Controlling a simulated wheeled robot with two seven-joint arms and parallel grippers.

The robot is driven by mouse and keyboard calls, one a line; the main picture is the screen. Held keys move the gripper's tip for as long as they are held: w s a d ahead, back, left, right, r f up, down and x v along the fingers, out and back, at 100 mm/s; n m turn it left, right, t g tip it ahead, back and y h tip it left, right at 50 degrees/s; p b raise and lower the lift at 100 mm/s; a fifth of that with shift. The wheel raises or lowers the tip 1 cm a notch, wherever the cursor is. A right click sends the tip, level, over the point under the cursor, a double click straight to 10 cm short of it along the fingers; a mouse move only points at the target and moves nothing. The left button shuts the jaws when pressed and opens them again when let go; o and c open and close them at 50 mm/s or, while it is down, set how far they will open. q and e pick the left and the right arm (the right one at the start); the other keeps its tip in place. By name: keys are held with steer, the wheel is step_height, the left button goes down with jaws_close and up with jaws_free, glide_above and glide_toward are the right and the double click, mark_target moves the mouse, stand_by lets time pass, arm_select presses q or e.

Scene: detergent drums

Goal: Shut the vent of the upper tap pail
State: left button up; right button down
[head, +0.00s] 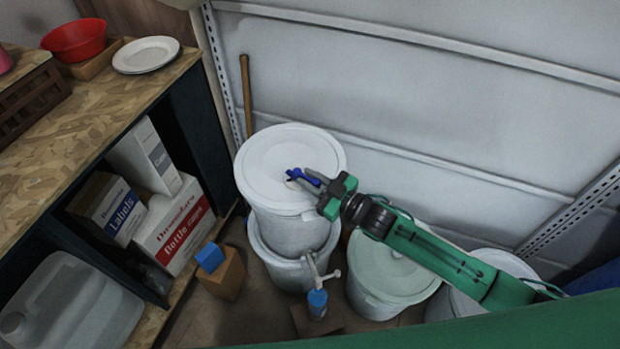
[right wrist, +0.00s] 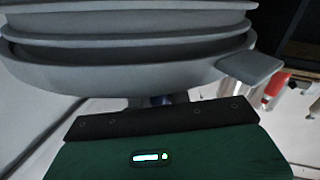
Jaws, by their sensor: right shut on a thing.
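The upper pail (head: 285,205) is white and lidded, standing upright on a lower white pail (head: 285,268) with a pale tap (head: 323,275) at its front. A small blue vent part (head: 303,177) shows at the upper pail's lid, right of its middle. My right gripper (head: 313,183) reaches in from the right over the lid and is shut on this blue part, partly covering it. In the right wrist view, the grey rim (right wrist: 130,75) of a pail fills the top, and the fingers are mostly hidden. My left gripper is not in view.
A blue cup-like thing (head: 317,303) is below the tap. Other lidded pails (head: 385,285) stand at right, under my right arm. A shelf unit (head: 90,130) with boxes stands at left. A wooden handle (head: 246,95) leans on the wall behind.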

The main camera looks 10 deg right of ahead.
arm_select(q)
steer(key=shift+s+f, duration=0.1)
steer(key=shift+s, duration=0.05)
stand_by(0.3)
arm_select(e)
steer(key=c, duration=1.5)
jaws_free()
steer(key=shift+d, duration=0.1)
steer(key=shift+s+d, duration=0.3)
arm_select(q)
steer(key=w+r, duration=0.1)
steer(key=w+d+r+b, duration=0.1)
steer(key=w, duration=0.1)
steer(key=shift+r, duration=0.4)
arm_select(e)
steer(key=v, duration=1.2)
steer(key=shift+s+d, duration=0.2)
steer(key=shift+d, duration=0.2)
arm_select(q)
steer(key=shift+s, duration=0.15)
arm_select(e)
steer(key=shift+c, duration=0.4)
